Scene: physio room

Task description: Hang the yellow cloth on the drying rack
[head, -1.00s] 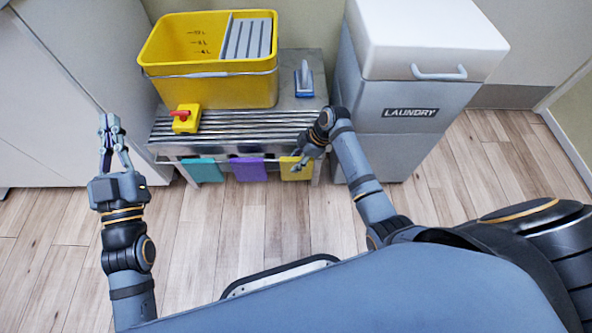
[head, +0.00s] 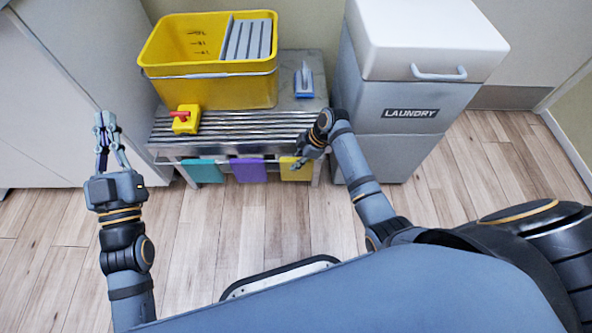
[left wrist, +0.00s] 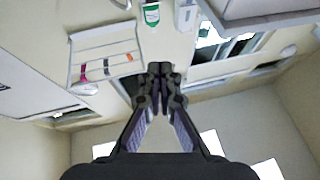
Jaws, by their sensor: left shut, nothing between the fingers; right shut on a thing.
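The yellow cloth (head: 293,173) hangs at the right end of the front rail of the low metal rack (head: 165,148) in the head view. A teal cloth (head: 204,171) and a purple cloth (head: 248,170) hang beside it on the left. My right gripper (head: 299,163) is at the upper edge of the yellow cloth, shut on it; its fingers partly cover the cloth. My left gripper (head: 104,135) is shut and empty, held over the floor left of the rack. Its closed fingers also show in the left wrist view (left wrist: 160,76).
On the rack stand a yellow bucket (head: 210,90), a yellow block with a red handle (head: 186,119) and a blue-grey tool (head: 304,80). A grey laundry bin (head: 385,150) stands close on the right. The floor (head: 230,225) in front is clear.

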